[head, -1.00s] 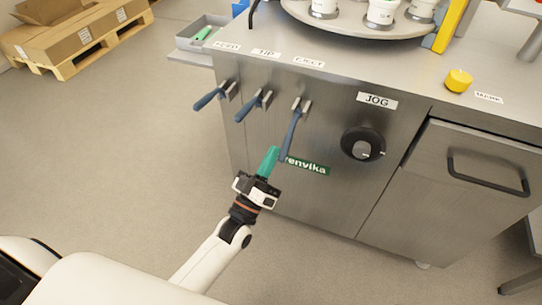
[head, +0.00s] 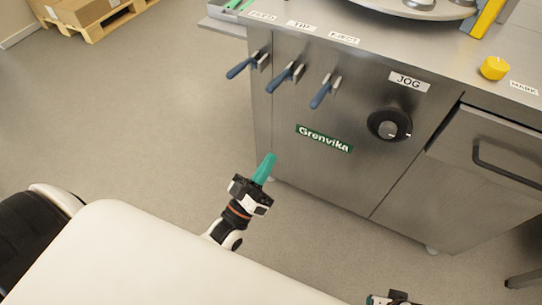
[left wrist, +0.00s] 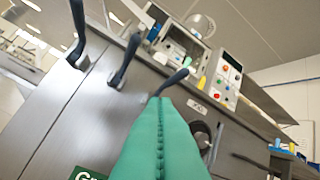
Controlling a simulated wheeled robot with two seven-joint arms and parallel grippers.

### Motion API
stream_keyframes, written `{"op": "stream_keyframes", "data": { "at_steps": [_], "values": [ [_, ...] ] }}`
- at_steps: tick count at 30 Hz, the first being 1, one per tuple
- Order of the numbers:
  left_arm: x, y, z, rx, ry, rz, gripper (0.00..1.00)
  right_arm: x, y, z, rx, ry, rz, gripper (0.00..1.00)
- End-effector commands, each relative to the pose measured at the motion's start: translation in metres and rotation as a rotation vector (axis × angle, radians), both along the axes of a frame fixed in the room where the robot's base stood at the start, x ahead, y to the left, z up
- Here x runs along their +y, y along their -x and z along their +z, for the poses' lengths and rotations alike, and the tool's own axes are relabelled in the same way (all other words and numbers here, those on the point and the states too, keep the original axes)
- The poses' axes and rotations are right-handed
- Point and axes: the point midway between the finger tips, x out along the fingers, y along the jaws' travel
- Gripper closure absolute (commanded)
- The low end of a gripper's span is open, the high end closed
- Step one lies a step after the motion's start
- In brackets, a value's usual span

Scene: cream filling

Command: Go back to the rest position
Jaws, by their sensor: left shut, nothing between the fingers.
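My left gripper (head: 266,168) has green fingers that are shut with nothing between them. In the head view it is in front of and below the steel machine cabinet (head: 290,165), apart from it. In the left wrist view the shut fingers (left wrist: 160,135) point up toward the levers. A small part of my right gripper (head: 393,298) shows at the bottom edge of the head view; its fingers cannot be made out.
The cabinet front carries three blue-handled levers, FEED (head: 241,68), TIP (head: 280,80) and EJECT (head: 320,96). A black JOG knob (head: 389,125) and a drawer handle (head: 508,162) are to the right. Open floor (head: 130,120) lies left.

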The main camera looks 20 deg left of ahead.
Motion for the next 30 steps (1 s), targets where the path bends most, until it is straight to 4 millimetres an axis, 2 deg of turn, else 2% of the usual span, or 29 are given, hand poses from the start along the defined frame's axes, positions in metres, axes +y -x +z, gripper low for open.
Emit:
{"op": "stream_keyframes", "data": {
  "at_steps": [13, 17, 20, 24, 26, 30],
  "values": [
    [0.000, 0.000, 0.000, 0.001, 0.000, 0.000, 1.00, 0.000, 0.000, 0.000, 0.000, 0.000, 0.000, 0.41],
    [-0.003, -0.005, -0.007, 0.057, -0.029, 0.002, 1.00, 0.000, 0.000, 0.000, 0.000, 0.000, 0.000, 0.41],
    [-0.009, -0.014, -0.027, 0.191, -0.098, 0.005, 1.00, 0.000, 0.000, 0.000, 0.000, 0.000, 0.000, 0.41],
    [-0.017, -0.021, -0.073, 0.482, -0.257, 0.003, 1.00, 0.000, 0.000, 0.000, 0.000, 0.000, 0.000, 0.41],
    [-0.018, -0.018, -0.095, 0.615, -0.333, -0.002, 1.00, 0.000, 0.000, 0.000, 0.000, 0.000, 0.000, 0.41],
    [-0.013, 0.004, -0.143, 0.925, -0.506, -0.026, 1.00, 0.000, 0.000, 0.000, 0.000, 0.000, 0.000, 0.41]
  ]
}}
